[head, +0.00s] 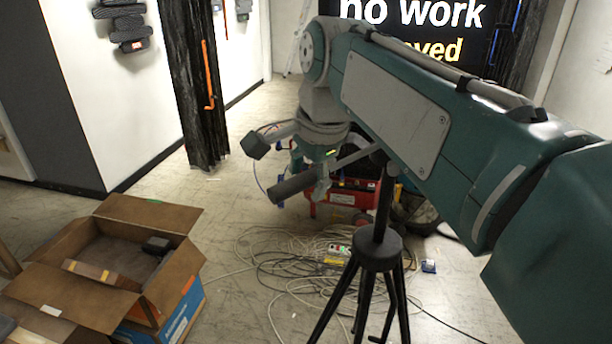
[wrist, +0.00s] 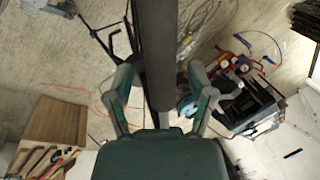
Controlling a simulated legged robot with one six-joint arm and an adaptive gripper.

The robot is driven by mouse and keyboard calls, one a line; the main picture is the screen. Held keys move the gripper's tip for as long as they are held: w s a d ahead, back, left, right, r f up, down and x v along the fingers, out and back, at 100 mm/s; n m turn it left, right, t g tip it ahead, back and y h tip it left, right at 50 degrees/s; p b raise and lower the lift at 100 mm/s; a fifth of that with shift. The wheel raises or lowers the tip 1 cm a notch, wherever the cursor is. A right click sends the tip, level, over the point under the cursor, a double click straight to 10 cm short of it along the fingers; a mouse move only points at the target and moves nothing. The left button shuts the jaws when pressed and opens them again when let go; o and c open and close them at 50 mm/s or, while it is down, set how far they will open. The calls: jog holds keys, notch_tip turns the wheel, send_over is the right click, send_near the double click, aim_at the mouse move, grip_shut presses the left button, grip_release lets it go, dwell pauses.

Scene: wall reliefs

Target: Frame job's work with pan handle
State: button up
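A black tripod (head: 378,255) stands on the floor at centre in the head view. My arm hides whatever sits on top of it. A bar with a thick dark grip, which looks like the pan handle (head: 296,187), sticks out left of the tripod. In the wrist view a dark bar (wrist: 154,55), apparently this handle, runs between the two fingers of my gripper (wrist: 162,78). The fingers are spread, with a gap at least on the right side. In the head view my gripper (head: 288,165) is at the grip; contact is unclear. A dark sign (head: 440,12) reads "no work", partly hidden.
Tangled cables (head: 290,255) cover the floor around the tripod. A red case (head: 345,195) with gear stands behind it. An open cardboard box (head: 110,260) is at lower left. In the wrist view, hammers (wrist: 38,160) lie at lower left.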

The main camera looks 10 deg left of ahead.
grip_shut()
jog(key=w+a+m+h, duration=0.1)
jog(key=w+a+m, duration=0.3)
jog(key=w, duration=0.3)
jog(key=shift+a+f+m+t, duration=0.15)
jog(key=shift+a+m+t, duration=0.15)
jog(key=shift+a, duration=0.4)
jog(key=shift+w, duration=0.1)
jog(key=shift+o, duration=1)
grip_release()
jog(key=shift+a, duration=0.2)
jog(key=shift+d, duration=0.1)
